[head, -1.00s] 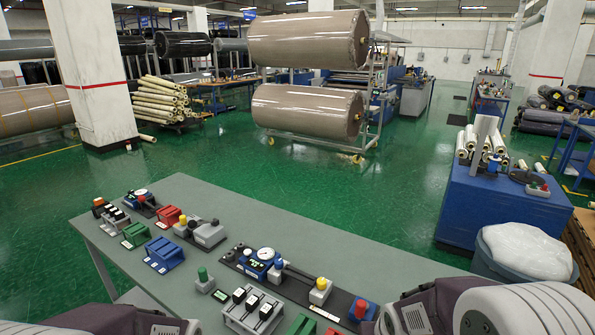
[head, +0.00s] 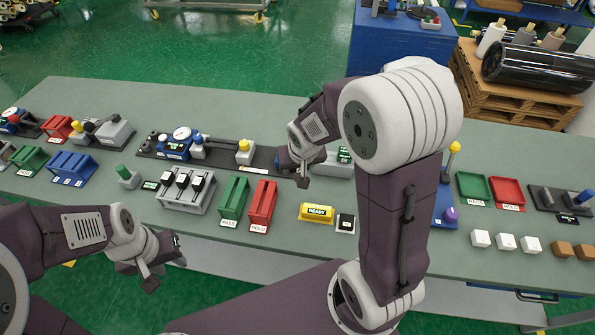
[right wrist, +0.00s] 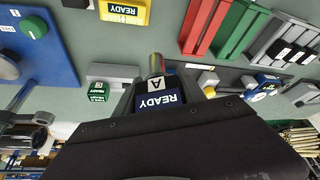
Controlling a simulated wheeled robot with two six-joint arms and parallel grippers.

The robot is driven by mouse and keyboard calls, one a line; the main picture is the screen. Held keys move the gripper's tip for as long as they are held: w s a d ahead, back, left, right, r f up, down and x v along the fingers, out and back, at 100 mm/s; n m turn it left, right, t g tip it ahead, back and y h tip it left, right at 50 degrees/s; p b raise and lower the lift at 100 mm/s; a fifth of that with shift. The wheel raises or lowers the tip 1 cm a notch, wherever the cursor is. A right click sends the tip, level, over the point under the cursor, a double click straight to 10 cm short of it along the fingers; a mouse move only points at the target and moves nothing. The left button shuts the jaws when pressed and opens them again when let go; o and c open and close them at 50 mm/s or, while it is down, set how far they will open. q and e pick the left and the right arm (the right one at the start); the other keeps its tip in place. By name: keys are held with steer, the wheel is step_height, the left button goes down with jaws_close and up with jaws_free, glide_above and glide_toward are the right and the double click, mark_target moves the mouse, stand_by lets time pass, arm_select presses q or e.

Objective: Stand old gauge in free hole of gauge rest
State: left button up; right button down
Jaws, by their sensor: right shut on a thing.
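My right gripper (head: 303,176) is over the table beside a grey block (head: 335,163) with a green label. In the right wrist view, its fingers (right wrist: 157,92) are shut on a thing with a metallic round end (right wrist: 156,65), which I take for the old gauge. Labels reading READY and A show between the fingers. The grey block (right wrist: 112,71) with a green READY label is close to the fingers; the gripper partly hides it, and I see no hole clearly. My left gripper (head: 166,270) is open and empty by the table's front edge.
A grey rack (head: 183,202) with black pieces, green and red holders (head: 262,203) and a yellow READY sign (head: 316,213) stand left and front. A black board with a dial (head: 180,134) lies behind. My right arm covers the middle right of the table.

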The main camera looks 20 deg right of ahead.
steer(key=w+d+r+m+h+p, duration=0.1)
steer(key=w+d+m, duration=0.15)
steer(key=w, duration=0.25)
steer(key=w+d+r+m+p, duration=0.1)
steer(key=w+d+r+p, duration=0.15)
steer(key=w, duration=0.25)
steer(key=w+d+f+m+p, duration=0.1)
steer(key=w+d+f+p, duration=0.1)
steer(key=d+f, duration=0.4)
steer(key=d, duration=0.3)
steer(key=shift+w+d+g+h, duration=0.2)
steer(key=shift+d+g+h, duration=0.1)
steer(key=shift+d+h, duration=0.1)
steer(key=shift+w+f, duration=0.1)
steer(key=shift+f, duration=0.05)
step_height(320, 180, down, 6)
steer(key=b, duration=0.5)
steer(key=shift+b, duration=0.35)
